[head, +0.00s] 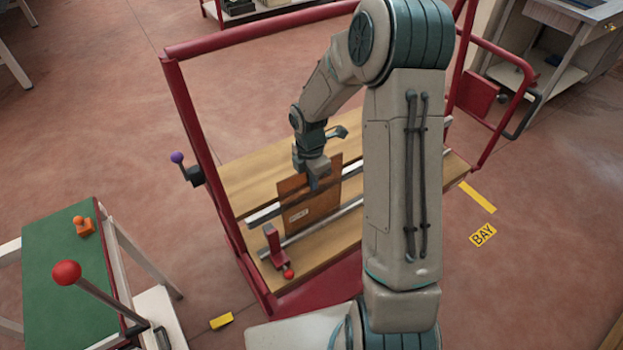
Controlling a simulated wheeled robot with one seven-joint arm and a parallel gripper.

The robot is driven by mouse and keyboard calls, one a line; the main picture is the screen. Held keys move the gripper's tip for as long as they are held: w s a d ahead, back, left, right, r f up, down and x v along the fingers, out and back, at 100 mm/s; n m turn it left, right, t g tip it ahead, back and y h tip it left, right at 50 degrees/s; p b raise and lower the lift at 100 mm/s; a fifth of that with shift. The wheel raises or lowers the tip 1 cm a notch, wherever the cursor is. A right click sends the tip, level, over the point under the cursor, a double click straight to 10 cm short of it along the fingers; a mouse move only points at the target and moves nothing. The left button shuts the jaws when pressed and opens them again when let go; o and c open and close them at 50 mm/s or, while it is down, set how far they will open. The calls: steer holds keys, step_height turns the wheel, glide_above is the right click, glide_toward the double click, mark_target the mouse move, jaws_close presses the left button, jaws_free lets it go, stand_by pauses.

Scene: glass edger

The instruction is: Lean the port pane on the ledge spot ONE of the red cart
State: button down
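The red cart (182,98) stands in the middle of the head view, with a wooden ledge deck (250,178) crossed by two pale metal rails. A brown pane (325,198) with a small pale label stands nearly upright over the deck, its lower edge by the front rail. The label is too small to read. My gripper (314,182) is at the pane's top edge from above. One finger lies against its near face; the other is hidden behind it. It appears closed on the pane. Whether the pane's bottom touches the deck is unclear. No spot number is readable.
A red clamp (275,245) with a red knob stands at the deck's front left. A purple-knobbed lever (178,158) juts from the cart's left post. A green-topped table (62,270) stands at lower left. Floor around the yellow BAY mark (483,235) is clear.

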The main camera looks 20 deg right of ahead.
steer(key=shift+f+b, duration=0.35)
steer(key=shift+f, duration=0.15)
stand_by(0.5)
steer(key=c, duration=1.5)
jaws_free()
steer(key=shift+c, duration=0.2)
step_height(320, 180, up, 14)
steer(key=shift+w+a, duration=0.15)
steer(key=shift+w, duration=0.25)
steer(key=shift+f, duration=0.1)
steer(key=s+r+m+t, duration=0.2)
steer(key=s+r+m, duration=0.2)
steer(key=s+m, duration=0.6)
steer(key=s+r+m+t, duration=0.1)
steer(key=s+r+m, duration=0.3)
steer(key=s+m, duration=0.7)
steer(key=shift+s+m+t, duration=0.3)
steer(key=shift+t, duration=0.1)
